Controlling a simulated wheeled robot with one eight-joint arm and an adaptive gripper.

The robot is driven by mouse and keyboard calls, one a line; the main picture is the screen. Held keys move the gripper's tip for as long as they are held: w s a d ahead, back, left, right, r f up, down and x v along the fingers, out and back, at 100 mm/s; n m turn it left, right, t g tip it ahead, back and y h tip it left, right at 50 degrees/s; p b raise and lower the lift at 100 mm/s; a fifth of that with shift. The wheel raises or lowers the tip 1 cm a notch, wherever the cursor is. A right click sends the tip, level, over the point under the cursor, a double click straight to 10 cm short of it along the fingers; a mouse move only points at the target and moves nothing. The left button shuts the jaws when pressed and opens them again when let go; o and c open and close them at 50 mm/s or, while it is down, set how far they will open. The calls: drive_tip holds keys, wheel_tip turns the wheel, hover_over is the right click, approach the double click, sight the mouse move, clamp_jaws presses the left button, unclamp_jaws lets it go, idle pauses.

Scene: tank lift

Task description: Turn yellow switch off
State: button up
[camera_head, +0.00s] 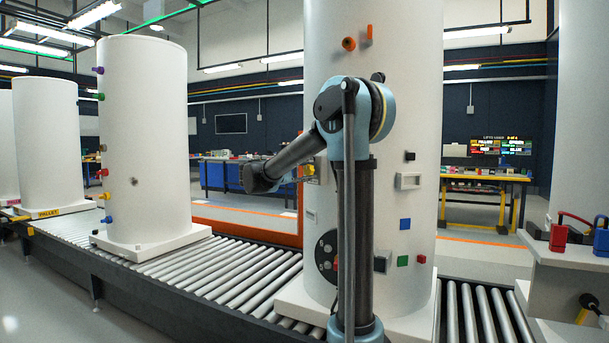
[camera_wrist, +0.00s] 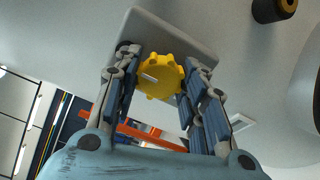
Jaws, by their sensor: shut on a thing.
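The yellow switch (camera_wrist: 160,77) is a round, lobed knob on a grey plate (camera_wrist: 180,30) fixed to the white tank (camera_head: 395,60). A short white mark shows on its face, pointing to the left and slightly up in the wrist view. My gripper (camera_wrist: 160,88) has one finger on each side of the knob and is shut on it. In the head view, my gripper (camera_head: 300,174) reaches the tank's left side, and a little yellow of the switch shows there, mostly hidden by my arm. The fingers cover the knob's sides.
The tank stands on a roller conveyor (camera_head: 240,272). A black knob (camera_wrist: 275,9) is near the plate. Another tank (camera_head: 145,130) stands to the left.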

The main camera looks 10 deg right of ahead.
drive_tip(key=o, duration=1.1)
drive_tip(key=shift+w, duration=0.1)
drive_tip(key=shift+c, duration=0.2)
drive_tip(key=shift+a, duration=0.1)
drive_tip(key=v, duration=1.1)
drive_tip(key=shift+s+a, duration=0.2)
drive_tip(key=shift+a, duration=0.15)
drive_tip(key=shift+f, duration=0.1)
